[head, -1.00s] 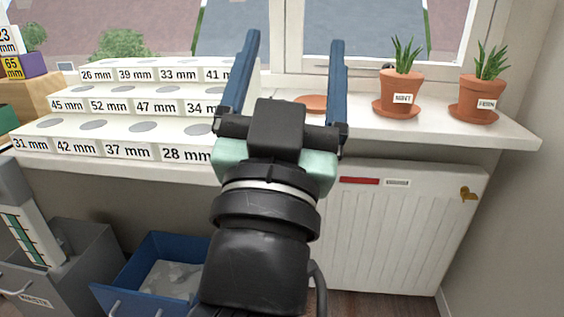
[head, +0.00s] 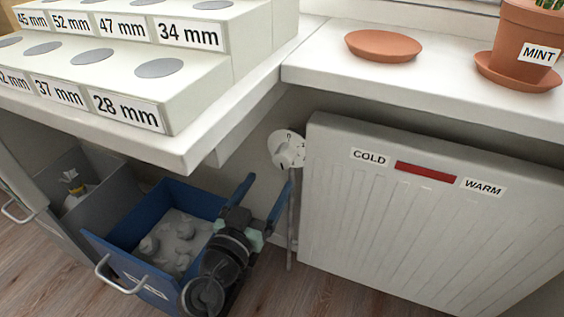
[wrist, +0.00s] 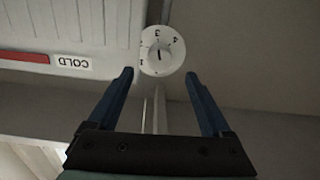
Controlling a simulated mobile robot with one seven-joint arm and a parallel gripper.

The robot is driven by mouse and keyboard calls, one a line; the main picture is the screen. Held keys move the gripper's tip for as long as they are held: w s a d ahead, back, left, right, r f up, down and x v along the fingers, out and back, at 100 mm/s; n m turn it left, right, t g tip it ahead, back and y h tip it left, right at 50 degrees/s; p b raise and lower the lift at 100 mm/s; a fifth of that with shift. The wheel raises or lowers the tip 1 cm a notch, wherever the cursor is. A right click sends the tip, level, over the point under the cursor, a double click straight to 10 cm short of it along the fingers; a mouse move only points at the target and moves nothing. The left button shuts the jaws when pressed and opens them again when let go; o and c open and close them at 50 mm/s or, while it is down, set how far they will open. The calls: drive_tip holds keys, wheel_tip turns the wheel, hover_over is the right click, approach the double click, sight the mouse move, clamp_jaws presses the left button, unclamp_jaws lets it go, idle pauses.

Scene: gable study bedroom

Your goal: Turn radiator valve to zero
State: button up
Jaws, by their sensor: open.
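The radiator valve is a round white dial (head: 286,149) with dark numbers, on a thin vertical pipe at the left end of the white radiator (head: 420,215). In the wrist view the dial (wrist: 161,51) shows several numbers and a dark pointer line, just beyond and between my fingertips. My gripper (head: 263,186) is open and empty, below and a little left of the dial in the head view. In the wrist view its two blue fingers (wrist: 160,72) are spread, and I see no contact with the dial. Which number the pointer marks is too small to tell.
A red strip (head: 426,172) between COLD and WARM labels is on the radiator. A windowsill (head: 330,75) overhangs it, with a terracotta saucer (head: 384,45) and a potted plant (head: 525,40). A blue bin (head: 125,257) stands close left of my gripper. A stepped, labelled stand (head: 200,85) is above.

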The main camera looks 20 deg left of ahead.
sight(281, 163)
drive_tip(key=w+b, duration=0.1)
drive_tip(key=w, duration=0.7)
drive_tip(key=shift+w, duration=0.1)
clamp_jaws()
